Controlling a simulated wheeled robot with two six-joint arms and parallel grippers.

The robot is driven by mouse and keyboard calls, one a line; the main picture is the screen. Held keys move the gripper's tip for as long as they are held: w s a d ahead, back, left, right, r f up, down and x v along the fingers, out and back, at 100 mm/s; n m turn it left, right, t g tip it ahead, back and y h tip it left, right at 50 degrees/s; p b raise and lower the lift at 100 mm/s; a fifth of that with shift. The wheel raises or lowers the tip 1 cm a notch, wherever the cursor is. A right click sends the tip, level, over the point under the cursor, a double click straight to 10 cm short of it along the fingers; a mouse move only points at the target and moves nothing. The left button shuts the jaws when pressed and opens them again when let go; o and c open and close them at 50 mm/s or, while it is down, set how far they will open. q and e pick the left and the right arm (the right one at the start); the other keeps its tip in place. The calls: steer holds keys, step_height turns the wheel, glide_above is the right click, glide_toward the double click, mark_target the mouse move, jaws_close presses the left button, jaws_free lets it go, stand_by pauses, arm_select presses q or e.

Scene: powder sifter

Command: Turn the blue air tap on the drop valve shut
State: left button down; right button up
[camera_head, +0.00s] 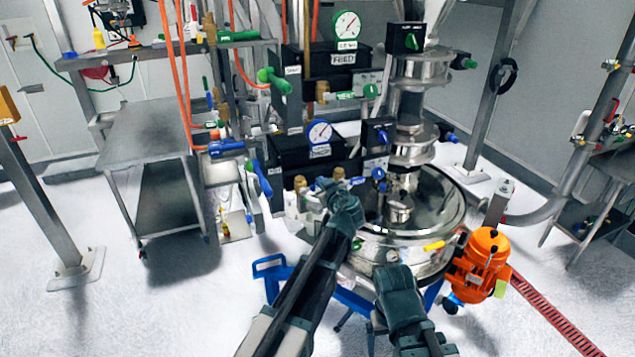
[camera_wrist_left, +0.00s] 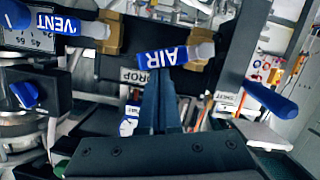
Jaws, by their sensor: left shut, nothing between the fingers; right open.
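My right gripper (camera_head: 391,272) is open, low in front of the steel vessel.
A blue VENT lever (camera_wrist_left: 60,23) sits beside the air tap, and another blue lever (camera_wrist_left: 270,102) is on the other side. The FEED box (camera_head: 345,60) is above. The steel vessel (camera_head: 440,205) and orange motor (camera_head: 485,250) stand at right.

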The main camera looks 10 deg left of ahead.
arm_select(q)
steer(key=shift+w+d+f+m+g+y+b, duration=0.3)
steer(key=shift+d+f+m+b, duration=0.15)
steer(key=shift+f+m, duration=0.25)
steer(key=shift+f, duration=0.1)
stand_by(0.5)
